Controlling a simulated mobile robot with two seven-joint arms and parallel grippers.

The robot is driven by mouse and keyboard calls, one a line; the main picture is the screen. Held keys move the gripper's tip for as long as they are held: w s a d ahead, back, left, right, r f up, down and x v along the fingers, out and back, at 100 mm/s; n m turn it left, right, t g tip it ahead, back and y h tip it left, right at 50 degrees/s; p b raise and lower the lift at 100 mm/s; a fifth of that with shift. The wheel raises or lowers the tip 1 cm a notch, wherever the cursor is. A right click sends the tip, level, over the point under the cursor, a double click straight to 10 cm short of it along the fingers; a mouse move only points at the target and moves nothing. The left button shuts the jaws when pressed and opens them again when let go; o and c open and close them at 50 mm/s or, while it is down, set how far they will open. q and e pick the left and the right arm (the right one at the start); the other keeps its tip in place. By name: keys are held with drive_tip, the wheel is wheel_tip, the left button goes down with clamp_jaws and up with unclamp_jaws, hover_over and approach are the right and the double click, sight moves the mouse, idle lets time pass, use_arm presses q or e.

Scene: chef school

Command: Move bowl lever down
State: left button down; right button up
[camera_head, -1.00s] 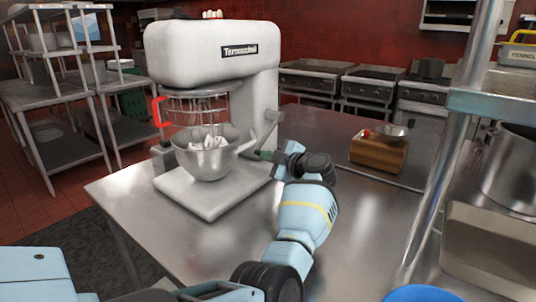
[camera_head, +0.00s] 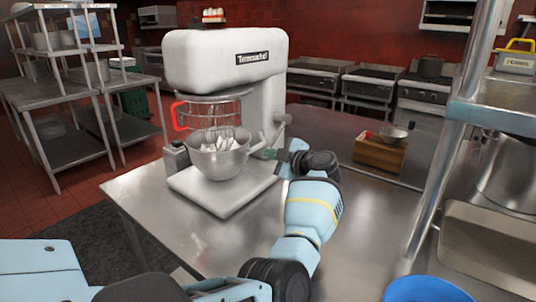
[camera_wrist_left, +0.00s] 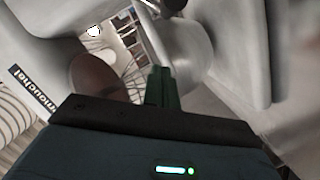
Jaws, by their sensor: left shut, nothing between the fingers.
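The white stand mixer (camera_head: 225,62) stands on the steel table with a steel bowl (camera_head: 218,158) under its head and a whisk inside. The bowl lever (camera_head: 277,130) appears as a thin grey rod on the mixer's right side. My left gripper (camera_head: 269,154) is beside the mixer's right side, close to the lower end of the lever. Its green fingers (camera_wrist_left: 160,88) are shut with nothing between them. In the left wrist view, the fingers are near the rounded steel bowl (camera_wrist_left: 182,55); I cannot tell whether they touch the lever. My right gripper is not in view.
A red-handled wire guard (camera_head: 178,115) sits above the bowl. A wooden box (camera_head: 380,154) with a small metal bowl on top stands to the right. A shelf post (camera_head: 440,170) and blue bowl (camera_head: 428,290) are near the right.

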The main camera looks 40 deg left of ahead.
use_arm(q)
drive_tip(key=d, duration=0.9)
drive_tip(key=shift+d+r, duration=0.15)
drive_tip(key=shift+r, duration=0.05)
drive_tip(key=shift+s, duration=0.15)
